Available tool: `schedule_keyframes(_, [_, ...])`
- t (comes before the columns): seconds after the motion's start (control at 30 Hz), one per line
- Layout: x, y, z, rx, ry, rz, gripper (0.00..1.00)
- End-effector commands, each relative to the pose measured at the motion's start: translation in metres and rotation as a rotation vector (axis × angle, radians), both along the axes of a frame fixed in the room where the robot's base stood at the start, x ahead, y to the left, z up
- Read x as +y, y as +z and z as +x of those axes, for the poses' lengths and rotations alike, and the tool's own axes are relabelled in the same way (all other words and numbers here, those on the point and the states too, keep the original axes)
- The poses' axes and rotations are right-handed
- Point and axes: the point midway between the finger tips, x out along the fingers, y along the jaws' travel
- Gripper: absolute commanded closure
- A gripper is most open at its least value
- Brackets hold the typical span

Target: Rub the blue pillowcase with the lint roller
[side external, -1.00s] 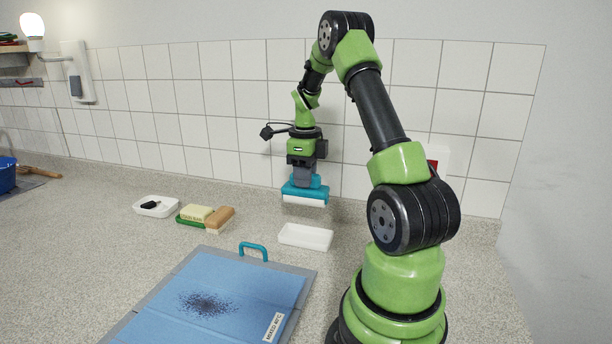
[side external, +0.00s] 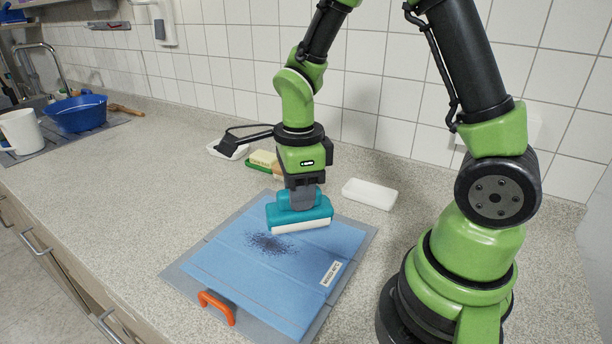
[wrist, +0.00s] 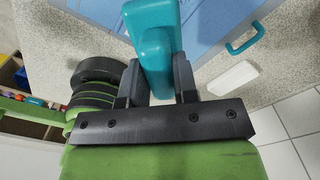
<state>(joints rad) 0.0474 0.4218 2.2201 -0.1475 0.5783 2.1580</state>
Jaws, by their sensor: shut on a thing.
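The blue pillowcase (side external: 225,265) lies flat on a grey board (side external: 180,280) and has a dark speckled patch (side external: 268,243) and a white label (side external: 330,273). My gripper (side external: 303,199) is shut on the lint roller (side external: 290,214), a teal body with a white roller along its underside. The roller is over the back part of the pillowcase, just behind the dark patch. I cannot tell whether it touches the cloth. In the wrist view, the lint roller (wrist: 155,55) sits between my fingers, and part of the pillowcase (wrist: 197,14) shows beyond it.
The board has an orange handle (side external: 217,306) in front and a teal handle (wrist: 245,36) behind. A white tray (side external: 370,193) stands behind it, near the tiled wall. Brushes (side external: 263,160) and a white dish (side external: 226,149) lie behind my gripper. The counter left of the board is clear.

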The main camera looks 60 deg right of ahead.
Motion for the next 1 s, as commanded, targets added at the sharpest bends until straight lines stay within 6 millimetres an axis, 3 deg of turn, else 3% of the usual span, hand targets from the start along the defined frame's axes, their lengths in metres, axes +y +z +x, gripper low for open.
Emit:
schedule_keyframes(0.77, [-0.001,-0.067,0.000,0.004,-0.003,0.000,0.92])
schedule_keyframes(0.83, [-0.001,-0.080,-0.001,0.008,-0.002,0.001,0.92])
schedule_keyframes(0.9, [-0.001,-0.076,0.009,-0.004,-0.002,0.000,0.99])
schedule_keyframes(1.0, [-0.001,-0.077,0.018,-0.001,-0.003,0.000,0.99])
